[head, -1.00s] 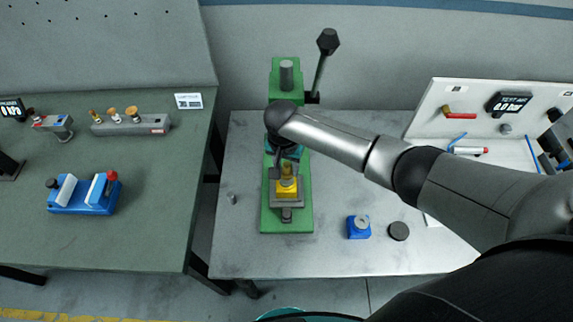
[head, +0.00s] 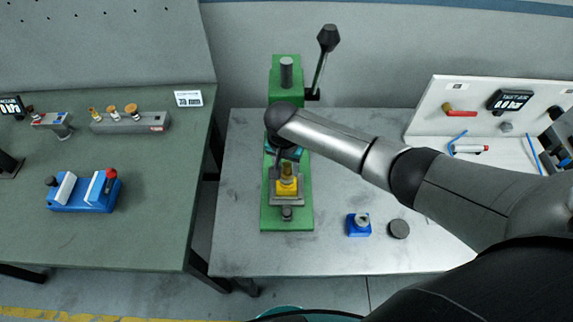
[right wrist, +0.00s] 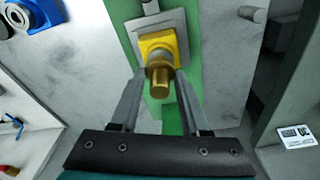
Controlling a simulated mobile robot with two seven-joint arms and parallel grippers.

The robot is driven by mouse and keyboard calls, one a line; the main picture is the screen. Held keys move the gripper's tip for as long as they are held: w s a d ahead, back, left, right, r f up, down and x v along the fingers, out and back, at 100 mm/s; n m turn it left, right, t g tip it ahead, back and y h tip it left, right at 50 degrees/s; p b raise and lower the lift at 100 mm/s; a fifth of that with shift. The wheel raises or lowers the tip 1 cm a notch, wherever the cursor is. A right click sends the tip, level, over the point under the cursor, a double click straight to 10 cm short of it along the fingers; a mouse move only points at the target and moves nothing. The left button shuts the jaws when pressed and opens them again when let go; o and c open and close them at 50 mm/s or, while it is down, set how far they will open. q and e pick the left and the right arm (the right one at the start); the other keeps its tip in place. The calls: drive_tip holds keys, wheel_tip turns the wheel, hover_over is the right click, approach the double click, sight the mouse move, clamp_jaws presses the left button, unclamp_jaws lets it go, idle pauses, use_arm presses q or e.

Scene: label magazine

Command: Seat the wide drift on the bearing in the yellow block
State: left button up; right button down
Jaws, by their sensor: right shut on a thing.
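The yellow block (head: 287,187) sits on the plate of the green press, below its ram. It also shows in the right wrist view (right wrist: 158,45). My right gripper (right wrist: 160,75) is shut on a brass drift (right wrist: 160,83), one finger on each side. The drift stands about upright over the middle of the yellow block, and in the head view it shows just above the block (head: 287,171). The bearing is hidden under the drift, and I cannot tell whether the two touch. My left gripper is not in view.
The green press (head: 270,215) has a black-knobbed lever (head: 328,38) at its right. A blue block (head: 358,226) and a dark disc (head: 399,229) stand right of it. A rack (head: 130,124) with brass pieces and a blue vise (head: 84,191) are on the left bench.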

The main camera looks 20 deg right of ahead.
sight(284, 177)
drive_tip(key=shift+f+b, duration=0.4)
drive_tip(key=shift+f, duration=0.3)
drive_tip(key=shift+c, duration=1.5)
unclamp_jaws()
drive_tip(key=shift+r, duration=0.1)
wheel_tip(284, 177, up, 15)
drive_tip(key=s+a+p, duration=0.1)
drive_tip(key=shift+s+p, duration=0.25)
drive_tip(key=shift+p, duration=0.1)
